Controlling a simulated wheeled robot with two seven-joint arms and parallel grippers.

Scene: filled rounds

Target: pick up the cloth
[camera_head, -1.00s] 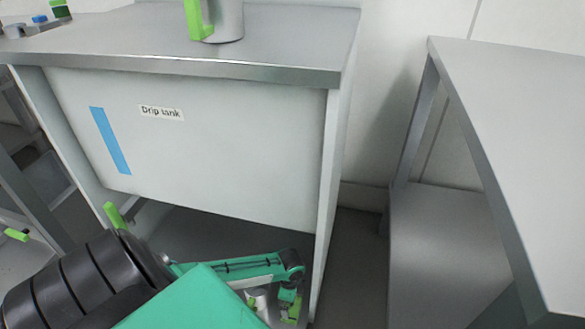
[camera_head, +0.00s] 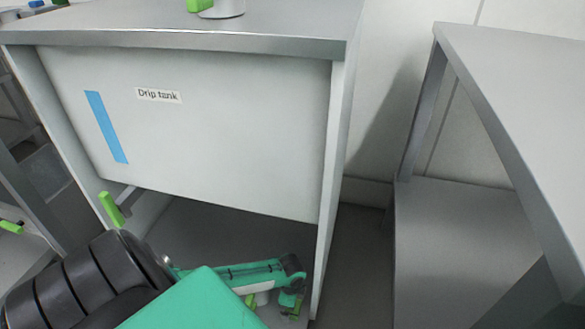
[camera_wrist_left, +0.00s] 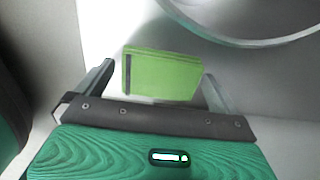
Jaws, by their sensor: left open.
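No cloth can be made out for certain. In the left wrist view, a light green, flat-sided piece (camera_wrist_left: 165,74) with a dark strip at its left end shows between the fingers of my left gripper (camera_wrist_left: 158,88). I cannot tell whether it is cloth or a handle. The gripper is open, with a finger on each side of the piece; contact is not visible. In the head view, my left arm reaches low in front of the open space under the drip tank panel (camera_head: 200,130), and its fingertips are not clear there. My right gripper is not in view.
A steel counter (camera_head: 190,40) stands above the panel, with a metal vessel (camera_head: 228,9) on it. A green lever (camera_head: 111,209) sticks out at lower left. A grey table (camera_head: 530,90) with a lower shelf (camera_head: 455,240) stands at right. A curved pale rim (camera_wrist_left: 255,40) shows in the wrist view.

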